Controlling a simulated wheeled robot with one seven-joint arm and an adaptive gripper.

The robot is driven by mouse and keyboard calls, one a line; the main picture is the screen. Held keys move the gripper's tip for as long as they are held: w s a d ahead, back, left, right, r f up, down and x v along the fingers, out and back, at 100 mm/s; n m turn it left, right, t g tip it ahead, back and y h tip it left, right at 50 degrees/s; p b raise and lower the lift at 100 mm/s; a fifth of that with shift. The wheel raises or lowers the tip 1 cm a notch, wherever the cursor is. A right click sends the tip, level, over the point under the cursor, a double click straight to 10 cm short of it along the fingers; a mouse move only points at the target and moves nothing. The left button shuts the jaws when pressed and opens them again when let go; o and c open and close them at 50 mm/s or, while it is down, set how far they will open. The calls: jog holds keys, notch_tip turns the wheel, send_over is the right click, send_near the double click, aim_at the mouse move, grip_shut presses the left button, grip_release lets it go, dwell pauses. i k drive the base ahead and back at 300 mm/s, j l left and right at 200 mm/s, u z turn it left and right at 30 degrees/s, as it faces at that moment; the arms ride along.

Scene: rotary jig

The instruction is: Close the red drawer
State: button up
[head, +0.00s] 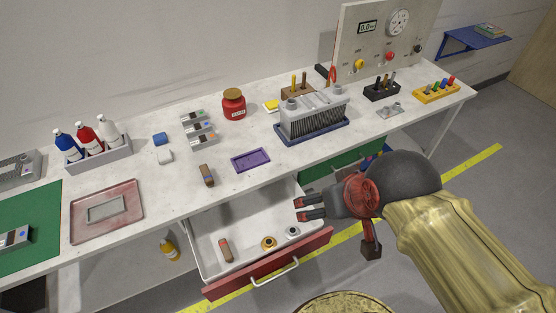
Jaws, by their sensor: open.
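The red drawer (278,266) is pulled out from under the white workbench, with its red front and pale handle (275,279) facing the lower right. Its white tray holds a brown block (226,249), a yellow ring-shaped part (269,243) and a pale round part (293,232). My gripper (298,209) is open and empty. In the picture its fingers point left over the right side of the drawer, near the right end of the red front. I cannot tell whether it touches the drawer.
The bench (200,143) carries bottles, a purple tray (250,160), a red jar (233,104) and a grey finned jig (313,116). A green drawer front (340,168) lies right of the red drawer. A yellow bottle (169,250) stands below the bench. Floor shows in front.

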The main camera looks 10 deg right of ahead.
aim_at(245, 220)
jog(key=k+j+u, duration=0.15)
jog(key=j+u, duration=0.3)
jog(key=k+j, duration=0.1)
jog(key=j, duration=0.35)
jog(key=k+j+z, duration=0.1)
jog(key=j, duration=0.35)
